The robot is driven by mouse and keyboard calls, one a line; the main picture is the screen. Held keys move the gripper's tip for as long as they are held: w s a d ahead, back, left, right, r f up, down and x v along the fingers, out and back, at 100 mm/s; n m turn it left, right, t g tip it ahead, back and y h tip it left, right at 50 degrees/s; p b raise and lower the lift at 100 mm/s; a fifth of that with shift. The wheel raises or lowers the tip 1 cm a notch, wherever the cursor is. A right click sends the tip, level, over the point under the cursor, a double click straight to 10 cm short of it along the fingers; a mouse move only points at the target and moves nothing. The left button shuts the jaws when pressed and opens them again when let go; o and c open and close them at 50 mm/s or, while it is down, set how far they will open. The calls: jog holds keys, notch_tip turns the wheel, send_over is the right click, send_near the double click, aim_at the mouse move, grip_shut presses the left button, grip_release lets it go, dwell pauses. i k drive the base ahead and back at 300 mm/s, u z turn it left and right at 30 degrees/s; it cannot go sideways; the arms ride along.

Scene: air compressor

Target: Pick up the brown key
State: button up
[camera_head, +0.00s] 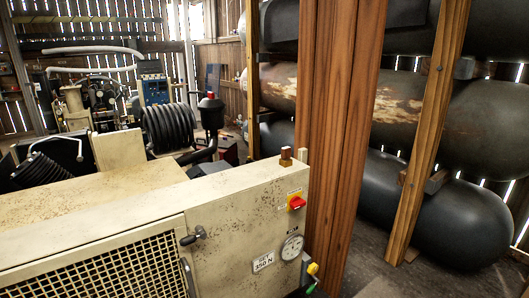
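A small brown object (286,157) stands upright on the top right corner of the cream compressor cabinet (225,215). It has a wider lower part and a narrower top. It is the only small brown thing I can make out, but it is too small to tell for sure that it is the key. Nothing is touching it from above. My gripper is not in view, so I cannot see how far it is from this object.
The cabinet front has a red switch (297,202), a round gauge (291,247), a dark latch (193,236) and a mesh grille (110,275). A thick wooden post (338,130) rises just right of the cabinet. Large dark tanks (465,225) fill the right side.

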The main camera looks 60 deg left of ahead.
aim_at(286, 151)
jog(key=u, duration=0.8)
jog(key=i, duration=0.8)
jog(key=u, duration=1.25)
jog(key=i, duration=0.7)
